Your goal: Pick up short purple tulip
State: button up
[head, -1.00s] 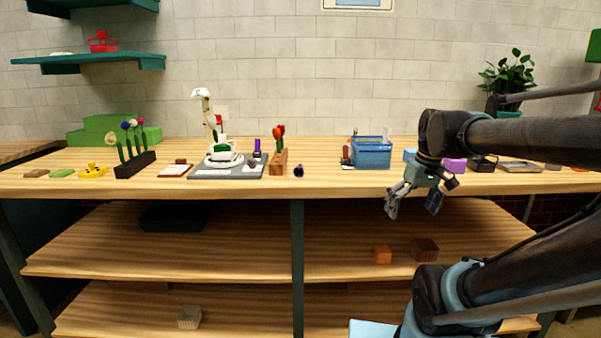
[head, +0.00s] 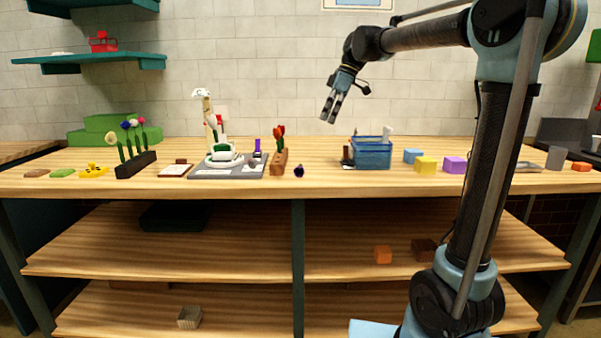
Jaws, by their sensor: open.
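I cannot single out the short purple tulip with certainty. A small dark purple-blue thing (head: 299,171) lies at the table's front edge, just right of a wooden block (head: 278,165) holding red flowers. It may be a flower head seen end-on. A purple upright piece (head: 257,146) stands on the grey board. My gripper (head: 330,118) is open and empty, pointing down, well above the table, right of the red flowers and apart from everything.
A blue basket (head: 372,153) stands right of the wooden block. Right of it are blue, yellow (head: 425,165) and purple (head: 455,165) blocks. The grey board (head: 226,172) carries a white vase-like piece and a tall stand. Table front between block and basket is mostly clear.

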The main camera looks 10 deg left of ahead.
jog(key=a, duration=0.2)
send_near(300, 167)
jog(key=shift+n, duration=0.4)
jog(key=w+f, duration=0.1)
jog(key=w+a+f, duration=0.1)
jog(key=f, duration=0.1)
jog(key=w+a+f, duration=0.1)
jog(key=w+f, duration=0.1)
jog(key=shift+x, duration=2.55)
jog(key=shift+w+a, duration=0.1)
jog(key=shift+a, duration=0.05)
jog(key=shift+c, duration=0.6)
jog(key=c, duration=0.7)
jog(key=shift+r, duration=0.15)
